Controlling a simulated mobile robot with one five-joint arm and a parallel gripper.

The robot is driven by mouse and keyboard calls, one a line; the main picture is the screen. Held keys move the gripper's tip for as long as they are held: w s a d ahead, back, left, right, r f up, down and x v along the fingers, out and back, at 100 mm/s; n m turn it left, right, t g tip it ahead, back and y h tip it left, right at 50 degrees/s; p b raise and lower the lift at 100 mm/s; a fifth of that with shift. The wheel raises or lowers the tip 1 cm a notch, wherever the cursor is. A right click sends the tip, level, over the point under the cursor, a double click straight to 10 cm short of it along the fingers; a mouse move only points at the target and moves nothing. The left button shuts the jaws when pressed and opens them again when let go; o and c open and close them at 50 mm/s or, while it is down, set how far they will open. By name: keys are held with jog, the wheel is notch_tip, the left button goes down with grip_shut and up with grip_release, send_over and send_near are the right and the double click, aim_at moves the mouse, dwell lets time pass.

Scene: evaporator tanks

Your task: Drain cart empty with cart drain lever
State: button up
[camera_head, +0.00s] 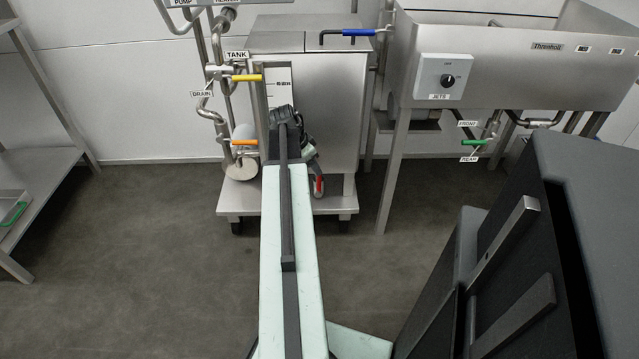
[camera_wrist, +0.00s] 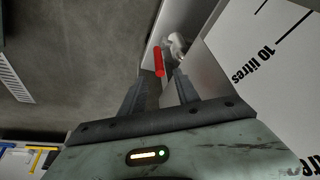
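The cart is a steel tank (camera_head: 335,90) with a closed lid on a wheeled base (camera_head: 240,203); its contents are hidden. A red lever (camera_head: 319,187) sits low on the cart, and I take it for the cart drain lever. In the wrist view the red lever (camera_wrist: 158,61) points along the picture's height, beside a pale metal valve fitting (camera_wrist: 177,45). My gripper (camera_wrist: 157,84) is open and empty, its two fingers apart either side of the lever's line. The lever appears just beyond the fingertips; contact cannot be told. My arm partly hides the cart's front.
Yellow (camera_head: 247,78) and orange (camera_head: 245,142) levers sit on pipes left of the cart. A blue-handled lever (camera_head: 357,32) is at the cart top. A steel sink (camera_head: 500,60) with a green lever (camera_head: 472,142) stands right. Floor (camera_head: 150,240) is clear at left.

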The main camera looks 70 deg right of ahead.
aim_at(319, 188)
jog(key=b+x, duration=0.7)
jog(key=x, duration=0.1)
jog(key=shift+w+a, duration=0.1)
jog(key=shift+w, duration=0.05)
jog(key=shift+r, duration=0.15)
grip_shut()
jog(key=shift+w, duration=0.15)
dwell(0.7)
